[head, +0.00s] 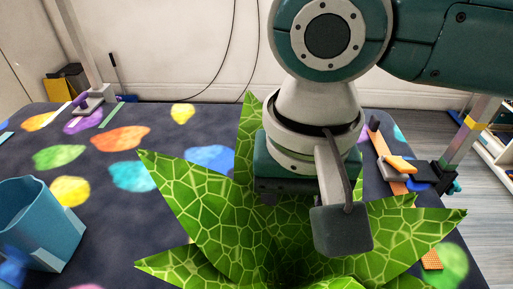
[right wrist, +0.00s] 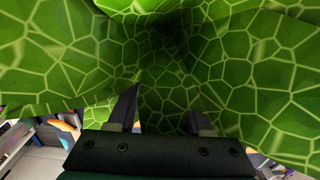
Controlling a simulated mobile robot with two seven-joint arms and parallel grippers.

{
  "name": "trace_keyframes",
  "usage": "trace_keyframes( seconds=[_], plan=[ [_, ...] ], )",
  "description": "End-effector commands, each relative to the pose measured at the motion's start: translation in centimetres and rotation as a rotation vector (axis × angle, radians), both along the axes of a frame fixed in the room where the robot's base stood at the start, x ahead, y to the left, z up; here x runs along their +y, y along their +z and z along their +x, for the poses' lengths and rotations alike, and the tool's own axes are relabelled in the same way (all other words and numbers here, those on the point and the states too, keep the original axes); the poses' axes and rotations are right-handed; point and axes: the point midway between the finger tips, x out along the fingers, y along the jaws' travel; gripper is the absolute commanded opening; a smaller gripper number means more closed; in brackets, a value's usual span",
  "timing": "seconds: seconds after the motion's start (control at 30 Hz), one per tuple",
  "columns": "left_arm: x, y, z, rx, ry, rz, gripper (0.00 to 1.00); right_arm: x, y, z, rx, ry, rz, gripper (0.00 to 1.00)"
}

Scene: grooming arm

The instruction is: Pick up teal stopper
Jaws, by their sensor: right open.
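I cannot make out a teal stopper for certain in either view. My right gripper (head: 290,195) hangs from above over a large green leafy plant (head: 200,205) in the head view, its fingers mostly hidden by the wrist parts and leaves. In the right wrist view the two dark fingers of my right gripper (right wrist: 163,108) stand apart with nothing between them. The plant's leaves (right wrist: 70,60), green with pale vein lines, fill most of that view around a dark hollow. My left gripper is not in view.
A blue-teal open container (head: 40,225) stands on the left of the dark, colour-spotted table (head: 100,200). An orange strip with a clamp-like piece (head: 393,160) lies at the right edge by a post. The table's left middle is mostly clear.

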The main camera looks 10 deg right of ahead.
Motion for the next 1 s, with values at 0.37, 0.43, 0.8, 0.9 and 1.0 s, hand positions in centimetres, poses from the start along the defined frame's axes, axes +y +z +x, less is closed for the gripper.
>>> trace_keyframes(
  seconds=[0.37,0.43,0.8,0.9,1.0],
  plan=[
    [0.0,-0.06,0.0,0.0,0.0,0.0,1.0,0.03,-0.29,0.01,-0.001,0.001,0.001,0.38],
    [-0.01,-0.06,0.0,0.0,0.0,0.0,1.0,0.04,-0.28,0.01,0.0,0.001,0.001,0.3],
    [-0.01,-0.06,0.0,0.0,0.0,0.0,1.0,0.03,-0.27,0.01,0.0,0.001,0.001,0.0],
    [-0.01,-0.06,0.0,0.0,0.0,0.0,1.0,0.04,-0.27,0.01,-0.001,0.001,0.001,0.0],
    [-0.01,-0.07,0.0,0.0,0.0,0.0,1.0,0.03,-0.27,0.01,-0.001,0.001,0.001,0.0]
  ],
)
